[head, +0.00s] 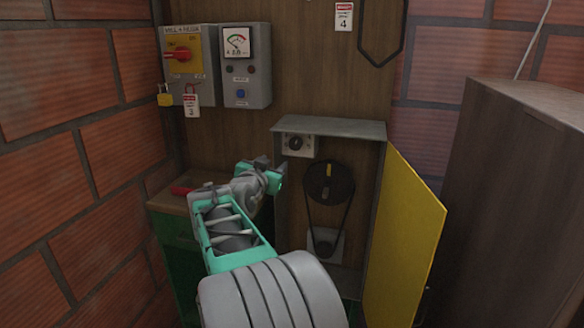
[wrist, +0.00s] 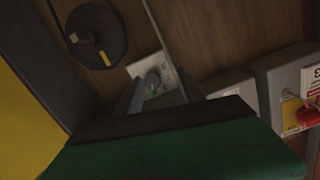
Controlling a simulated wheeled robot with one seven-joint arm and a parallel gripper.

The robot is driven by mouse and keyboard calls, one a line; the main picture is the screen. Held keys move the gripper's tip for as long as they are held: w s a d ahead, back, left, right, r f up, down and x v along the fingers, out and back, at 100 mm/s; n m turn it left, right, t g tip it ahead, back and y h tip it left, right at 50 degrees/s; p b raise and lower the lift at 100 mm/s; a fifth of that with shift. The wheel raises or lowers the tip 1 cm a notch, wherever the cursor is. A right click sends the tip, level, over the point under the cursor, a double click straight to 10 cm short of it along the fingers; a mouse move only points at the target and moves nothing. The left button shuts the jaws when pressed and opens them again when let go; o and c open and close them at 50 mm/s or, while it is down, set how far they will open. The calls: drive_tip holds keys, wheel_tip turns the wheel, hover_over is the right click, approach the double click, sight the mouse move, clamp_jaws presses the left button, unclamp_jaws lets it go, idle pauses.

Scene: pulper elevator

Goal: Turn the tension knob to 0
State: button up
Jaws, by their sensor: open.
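The tension knob (head: 295,143) is a dark round dial on a pale plate, at the upper left inside the open grey cabinet (head: 335,129). Its setting is too small to read. In the wrist view the knob (wrist: 152,80) shows near the middle on its pale plate, partly behind a grey bar. My gripper (head: 269,168) is open and empty, just left of the cabinet opening, below and left of the knob and apart from it in the picture.
A black pulley (head: 318,187) with a yellow mark and a belt sits below the knob. The yellow door (head: 405,240) stands open at the right. A red-handled switch box (head: 184,58) and a meter box (head: 245,65) hang upper left. A brown cabinet (head: 515,200) stands right.

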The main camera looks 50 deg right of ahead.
sight(294, 146)
drive_tip(key=shift+m+g+h, duration=0.3)
drive_tip(key=shift+m+h, duration=0.3)
drive_tip(key=shift+h, duration=0.3)
drive_tip(key=d, duration=0.3)
drive_tip(key=d+r, duration=0.1)
drive_tip(key=d, duration=0.3)
drive_tip(key=w+d+p, duration=0.1)
drive_tip(key=d, duration=0.2)
drive_tip(key=shift+d+r, duration=0.2)
drive_tip(key=shift+r, duration=0.15)
drive_tip(key=shift+c, duration=0.3)
clamp_jaws()
